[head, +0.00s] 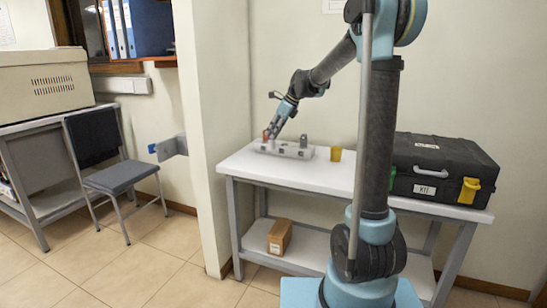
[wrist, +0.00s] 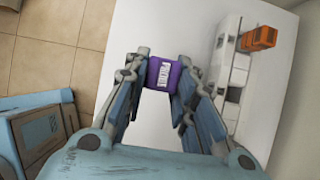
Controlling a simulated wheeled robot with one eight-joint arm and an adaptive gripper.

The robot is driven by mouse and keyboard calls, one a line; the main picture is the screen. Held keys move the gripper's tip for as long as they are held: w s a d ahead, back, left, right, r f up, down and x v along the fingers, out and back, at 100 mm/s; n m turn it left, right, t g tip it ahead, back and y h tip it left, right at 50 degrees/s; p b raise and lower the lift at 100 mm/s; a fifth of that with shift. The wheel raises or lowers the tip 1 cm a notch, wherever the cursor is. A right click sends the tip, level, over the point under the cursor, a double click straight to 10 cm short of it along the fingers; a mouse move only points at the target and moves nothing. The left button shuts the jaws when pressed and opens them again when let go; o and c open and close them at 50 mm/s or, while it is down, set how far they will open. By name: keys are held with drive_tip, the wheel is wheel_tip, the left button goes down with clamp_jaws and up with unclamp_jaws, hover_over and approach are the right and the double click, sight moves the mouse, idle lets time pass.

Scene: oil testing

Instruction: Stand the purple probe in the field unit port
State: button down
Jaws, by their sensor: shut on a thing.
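A purple probe (wrist: 161,73) with a white printed label sits between my fingertips. My gripper (wrist: 158,77) is shut on it, over the white table top. In the head view my gripper (head: 272,133) is above the left part of the table, by a long pale grey unit (head: 285,151), and the probe cannot be made out there. The unit also shows in the wrist view (wrist: 227,84), to the right of my gripper and apart from the probe. An orange block (wrist: 259,37) is at its upper end. I cannot tell which opening is the port.
A yellow cup (head: 336,154) stands right of the unit. A large black case (head: 440,165) fills the table's right side. A brown box (head: 280,237) is on the lower shelf. A wall edge (head: 205,140) stands close to the table's left end; a chair (head: 120,178) is farther left.

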sight(274, 148)
drive_tip(key=shift+f, duration=3.75)
drive_tip(key=c, duration=1.3)
unclamp_jaws()
